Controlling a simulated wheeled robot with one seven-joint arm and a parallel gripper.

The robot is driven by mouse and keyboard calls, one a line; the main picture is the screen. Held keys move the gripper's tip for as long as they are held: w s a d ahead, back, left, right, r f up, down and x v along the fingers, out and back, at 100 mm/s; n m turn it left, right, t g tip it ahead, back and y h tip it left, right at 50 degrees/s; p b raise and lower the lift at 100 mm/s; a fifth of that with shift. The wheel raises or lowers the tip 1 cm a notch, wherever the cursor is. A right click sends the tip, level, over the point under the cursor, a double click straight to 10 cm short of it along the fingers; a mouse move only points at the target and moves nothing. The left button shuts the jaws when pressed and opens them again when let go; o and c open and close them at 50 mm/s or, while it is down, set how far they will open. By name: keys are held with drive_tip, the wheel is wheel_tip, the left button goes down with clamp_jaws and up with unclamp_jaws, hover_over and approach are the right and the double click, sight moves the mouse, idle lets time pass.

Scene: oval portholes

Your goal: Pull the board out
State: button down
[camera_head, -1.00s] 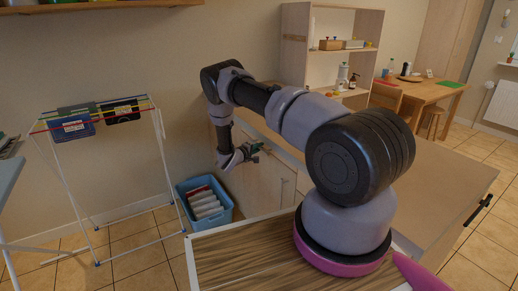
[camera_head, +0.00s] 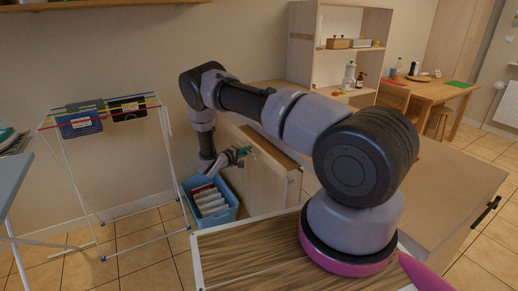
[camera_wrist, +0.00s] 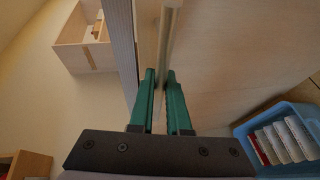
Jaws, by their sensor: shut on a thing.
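The board (camera_head: 262,180) is a tall upright light-wood panel that stands out from the side of the wooden counter, above the floor. My gripper (camera_head: 246,152) is at its far upper left edge. In the wrist view my gripper (camera_wrist: 160,74) is shut on a slim pale bar handle (camera_wrist: 169,35), which runs along the board's broad face (camera_wrist: 235,55). The bar's lower part is hidden between the green fingers.
A blue crate (camera_head: 229,217) with red and white items stands on the floor beside the board, close to my gripper. A drying rack (camera_head: 76,190) with dark items stands further left. A shelf unit (camera_head: 337,67) rises behind the counter (camera_head: 440,190). Tiled floor is open between rack and crate.

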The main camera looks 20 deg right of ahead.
drive_tip(key=s+a, duration=0.2)
drive_tip(key=a, duration=0.7)
drive_tip(key=shift+a, duration=0.3)
drive_tip(key=c, duration=1.2)
unclamp_jaws()
drive_tip(key=shift+o, duration=0.2)
drive_tip(key=v, duration=1)
drive_tip(key=shift+s+a, duration=0.2)
drive_tip(key=shift+a, duration=0.15)
